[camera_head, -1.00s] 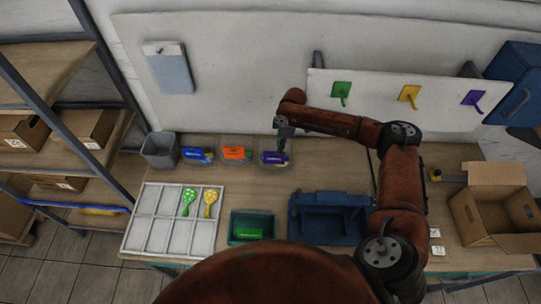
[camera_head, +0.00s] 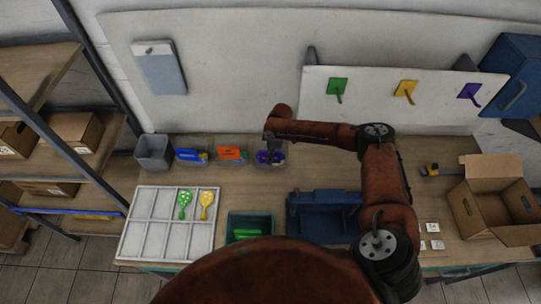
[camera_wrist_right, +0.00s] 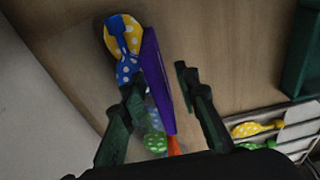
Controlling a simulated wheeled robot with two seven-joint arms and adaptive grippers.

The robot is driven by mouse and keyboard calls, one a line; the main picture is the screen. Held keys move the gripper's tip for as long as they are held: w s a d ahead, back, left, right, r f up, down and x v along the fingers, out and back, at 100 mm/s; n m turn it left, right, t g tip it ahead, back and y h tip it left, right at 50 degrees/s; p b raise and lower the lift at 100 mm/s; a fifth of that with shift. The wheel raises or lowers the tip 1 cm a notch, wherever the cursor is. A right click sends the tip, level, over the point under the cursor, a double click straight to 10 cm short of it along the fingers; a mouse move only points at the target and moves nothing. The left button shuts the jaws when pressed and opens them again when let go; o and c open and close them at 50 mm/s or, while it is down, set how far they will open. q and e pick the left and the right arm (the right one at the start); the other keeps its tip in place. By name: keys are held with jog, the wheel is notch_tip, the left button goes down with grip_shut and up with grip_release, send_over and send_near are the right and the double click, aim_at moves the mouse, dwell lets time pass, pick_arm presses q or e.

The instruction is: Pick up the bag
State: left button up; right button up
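The bag with a purple header card (camera_head: 277,157) is at the right end of a row of bags at the back of the table. In the right wrist view its purple card (camera_wrist_right: 152,62) is seen edge-on, with blue, yellow and green dotted balloons showing through the clear part. My right gripper (camera_head: 270,147) is low over this bag and partly hides it. In the right wrist view my right gripper (camera_wrist_right: 158,85) is open, with the card between its fingers. The left finger is close to the card; a gap shows on the right. My left gripper is not in view.
An orange-topped bag (camera_head: 231,153) and a blue-topped bag (camera_head: 190,155) stand to the left, then a grey bin (camera_head: 154,150). A white divided tray (camera_head: 138,222), a green bin (camera_head: 235,218), a blue holder (camera_head: 322,226) and a cardboard box (camera_head: 488,208) are nearer the front.

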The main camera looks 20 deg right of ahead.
jog(key=shift+f, duration=0.3)
jog(key=shift+c, duration=0.4)
grip_shut()
